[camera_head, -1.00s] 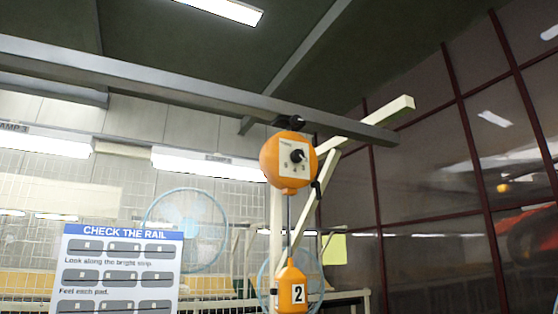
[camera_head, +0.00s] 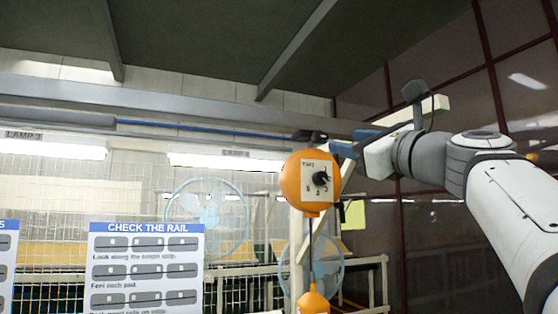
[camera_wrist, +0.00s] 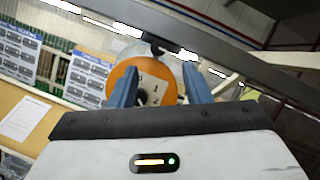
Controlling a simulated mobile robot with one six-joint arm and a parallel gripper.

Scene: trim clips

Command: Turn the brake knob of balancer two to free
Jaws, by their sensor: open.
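The orange balancer (camera_head: 293,183) hangs under the grey rail. On its white dial plate (camera_head: 308,190) sits a black knob (camera_head: 320,178); small marks ring it, too small to read surely. The knob (camera_wrist: 142,97) also shows in the wrist view, partly hidden by the left finger. My gripper (camera_head: 345,143) is open and empty, with blue fingers, at the upper right of the balancer. In the wrist view the fingers of my gripper (camera_wrist: 160,70) stand either side of the dial's right part, apart from the knob. The lower orange block (camera_head: 313,301) hangs below on a cable, cut off by the frame.
The grey overhead rail (camera_head: 220,108) runs just above the balancer. A cream bracket post (camera_head: 298,235) stands behind it. A sign headed CHECK THE RAIL (camera_head: 146,265), a mesh fence and a blue fan (camera_head: 208,217) are at the left. Space before the dial looks clear.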

